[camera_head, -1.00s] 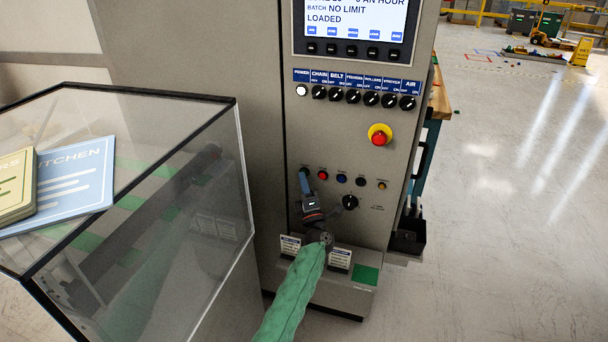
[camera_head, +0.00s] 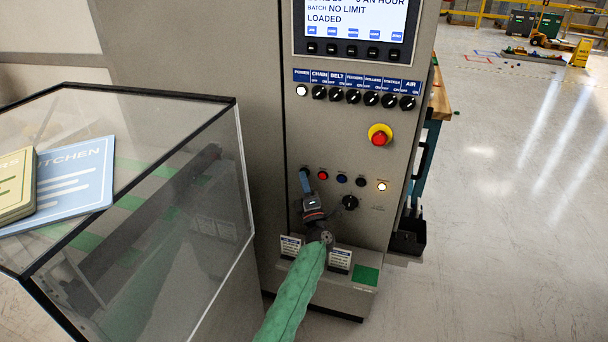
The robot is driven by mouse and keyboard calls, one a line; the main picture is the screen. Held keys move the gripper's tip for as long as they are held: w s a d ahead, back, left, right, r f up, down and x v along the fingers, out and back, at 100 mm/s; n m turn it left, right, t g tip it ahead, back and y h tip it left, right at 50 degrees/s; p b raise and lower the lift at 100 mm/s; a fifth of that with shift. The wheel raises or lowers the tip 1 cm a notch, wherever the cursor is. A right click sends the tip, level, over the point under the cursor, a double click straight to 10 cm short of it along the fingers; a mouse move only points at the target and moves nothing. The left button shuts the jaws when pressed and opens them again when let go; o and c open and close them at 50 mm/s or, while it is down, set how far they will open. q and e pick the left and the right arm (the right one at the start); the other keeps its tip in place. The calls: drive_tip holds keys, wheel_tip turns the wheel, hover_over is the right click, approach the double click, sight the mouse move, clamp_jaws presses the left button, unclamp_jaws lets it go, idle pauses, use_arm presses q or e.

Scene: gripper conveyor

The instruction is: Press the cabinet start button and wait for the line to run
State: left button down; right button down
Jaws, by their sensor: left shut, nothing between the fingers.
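The grey control cabinet (camera_head: 345,225) stands in the middle of the view. Its lower row shows a red button (camera_head: 323,175), a blue button (camera_head: 342,178), a dark button (camera_head: 361,181) and a brightly lit lamp (camera_head: 382,186). My left gripper (camera_head: 305,174) is shut and empty. Its tips are at the left end of this row, over a dark spot that may be the start button. They mostly cover it, so its colour and contact are unclear. The screen (camera_head: 352,18) reads "NO LIMIT" and "LOADED". My right gripper is not in view.
A red emergency stop (camera_head: 379,137) on yellow and a row of black switches (camera_head: 354,97) are higher up. A black selector knob (camera_head: 350,202) is right of my gripper. A clear-walled enclosure (camera_head: 236,165) with cards on top stands left. Open floor lies right.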

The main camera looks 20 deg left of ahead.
use_arm(q)
drive_tip(key=shift+s, duration=0.1)
idle(0.4)
drive_tip(key=shift+s, duration=0.65)
drive_tip(key=s+p, duration=0.2)
drive_tip(key=s, duration=0.3)
drive_tip(key=shift+a, duration=0.1)
idle(0.8)
